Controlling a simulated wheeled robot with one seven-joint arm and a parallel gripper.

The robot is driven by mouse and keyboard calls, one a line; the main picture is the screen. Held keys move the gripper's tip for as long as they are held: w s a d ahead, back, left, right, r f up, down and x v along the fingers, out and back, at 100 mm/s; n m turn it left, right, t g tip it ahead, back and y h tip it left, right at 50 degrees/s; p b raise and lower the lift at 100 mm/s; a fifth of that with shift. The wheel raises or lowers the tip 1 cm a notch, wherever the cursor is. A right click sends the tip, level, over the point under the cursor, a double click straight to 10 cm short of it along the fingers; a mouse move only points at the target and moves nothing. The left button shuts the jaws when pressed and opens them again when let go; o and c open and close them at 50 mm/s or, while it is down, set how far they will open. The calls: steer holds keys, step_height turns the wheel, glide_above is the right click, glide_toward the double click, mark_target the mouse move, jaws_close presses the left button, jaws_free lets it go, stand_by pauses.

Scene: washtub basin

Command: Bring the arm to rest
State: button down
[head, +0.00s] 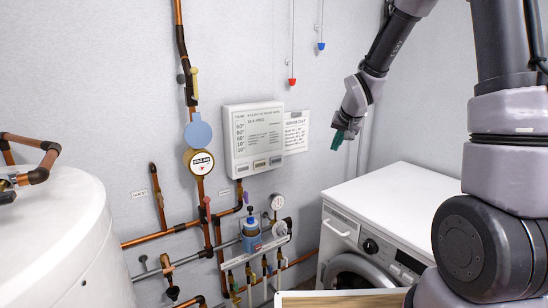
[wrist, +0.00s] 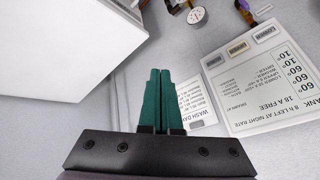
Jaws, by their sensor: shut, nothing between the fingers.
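My gripper (head: 343,137) hangs in the air in the head view, to the right of the white wall panel and above the back of the washing machine. Its two green fingers (wrist: 160,98) lie side by side in the wrist view. They are shut and hold nothing. My arm comes in from the upper right of the head view and bends down to the gripper.
A white washing machine (head: 400,205) stands below my gripper. A printed panel (head: 253,138) and a notice (head: 296,132) are on the wall. Copper pipes, gauges and a bottle (head: 251,235) are lower left of the gripper. A white tank (head: 60,240) stands at far left.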

steer(key=s+d+f+v, duration=0.1)
steer(key=v, duration=0.8)
steer(key=s+d+f+v, duration=0.1)
steer(key=d+v, duration=0.1)
steer(key=v, duration=0.6)
steer(key=s+r, duration=0.3)
steer(key=s, duration=0.6)
steer(key=s+r+m, duration=0.1)
steer(key=s+r, duration=0.2)
steer(key=s, duration=0.5)
steer(key=shift+s+y, duration=0.4)
steer(key=shift+a, duration=0.1)
